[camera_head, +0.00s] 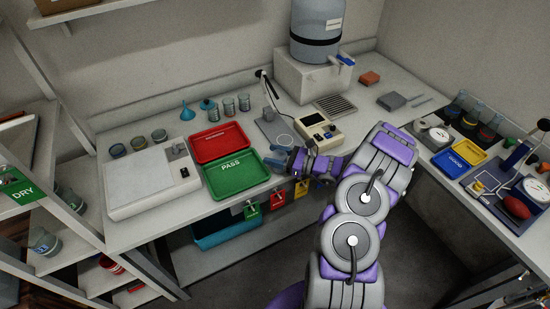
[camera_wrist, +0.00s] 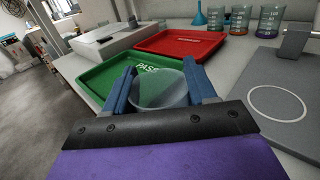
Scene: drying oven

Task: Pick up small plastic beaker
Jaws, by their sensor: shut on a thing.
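A small clear plastic beaker (camera_wrist: 160,90) shows in the wrist view between the two blue fingers of my gripper (camera_wrist: 160,72). The fingers press on it from both sides and its round rim faces up toward the camera. In the head view my gripper (camera_head: 278,163) is at the front edge of the bench, just right of the green PASS tray (camera_head: 237,194). The beaker is hard to make out there. In the wrist view the green tray (camera_wrist: 105,88) lies directly beyond the beaker. I cannot tell whether the beaker's base touches the bench.
A red tray (camera_head: 221,143) lies behind the green one, with several graduated beakers (camera_head: 228,106) and a blue funnel (camera_head: 187,113) further back. A stand with a grey base (camera_head: 270,131) and a small meter (camera_head: 318,130) are close behind my gripper. A white balance (camera_head: 150,183) stands left.

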